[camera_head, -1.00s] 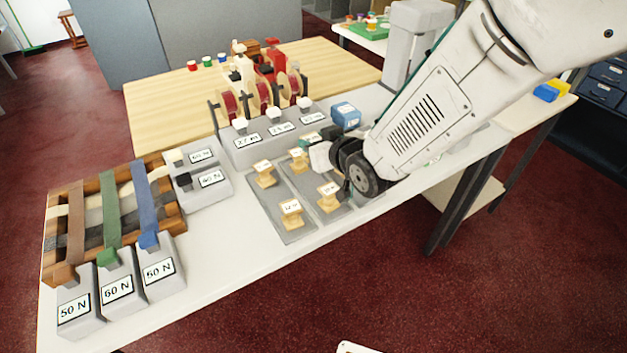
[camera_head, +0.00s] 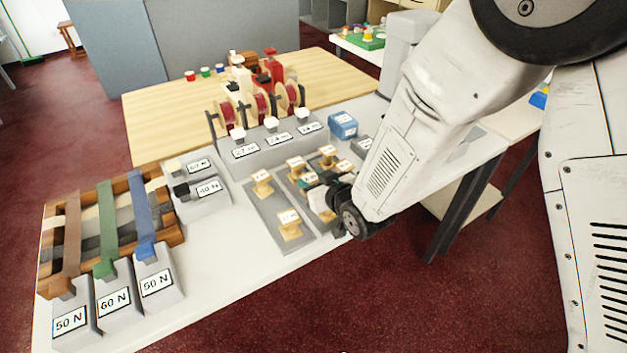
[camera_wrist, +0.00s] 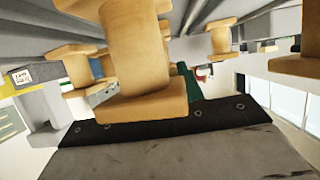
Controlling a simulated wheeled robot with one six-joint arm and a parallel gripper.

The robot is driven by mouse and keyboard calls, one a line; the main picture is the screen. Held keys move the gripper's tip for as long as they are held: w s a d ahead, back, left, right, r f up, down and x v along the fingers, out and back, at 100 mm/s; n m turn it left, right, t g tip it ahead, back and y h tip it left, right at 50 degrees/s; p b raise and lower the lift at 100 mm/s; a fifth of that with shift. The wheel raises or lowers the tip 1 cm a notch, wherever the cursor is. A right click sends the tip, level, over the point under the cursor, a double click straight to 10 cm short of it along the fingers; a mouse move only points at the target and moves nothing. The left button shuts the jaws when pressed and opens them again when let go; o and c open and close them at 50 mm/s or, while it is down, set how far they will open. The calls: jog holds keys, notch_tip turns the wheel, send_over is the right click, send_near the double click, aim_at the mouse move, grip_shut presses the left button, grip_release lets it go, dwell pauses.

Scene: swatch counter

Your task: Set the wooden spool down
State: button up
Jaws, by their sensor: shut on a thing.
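The wooden spool (camera_wrist: 135,50) fills the upper middle of the wrist view, pale wood with broad end flanges, close against the dark edge of my gripper (camera_wrist: 165,118). My gripper is shut on it. In the head view my gripper (camera_head: 318,190) is low over the grey mats (camera_head: 270,220) and hides most of the held spool. I cannot tell whether that spool touches a mat. Other wooden spools with white labels stand on the mats: one at the left (camera_head: 262,183), one at the front (camera_head: 289,226) and one behind (camera_head: 296,168).
Grey blocks with force labels (camera_head: 115,305) and a wooden rack with coloured straps (camera_head: 75,215) stand at the left. A grey block with reels (camera_head: 262,150) and a blue box (camera_head: 343,125) stand behind the mats. The counter's front strip (camera_head: 225,265) is clear.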

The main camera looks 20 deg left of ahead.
jog(key=o, duration=1)
jog(key=shift+f, duration=0.1)
jog(key=shift+d+r, duration=0.1)
jog(key=shift+r, duration=0.15)
jog(key=v, duration=1.2)
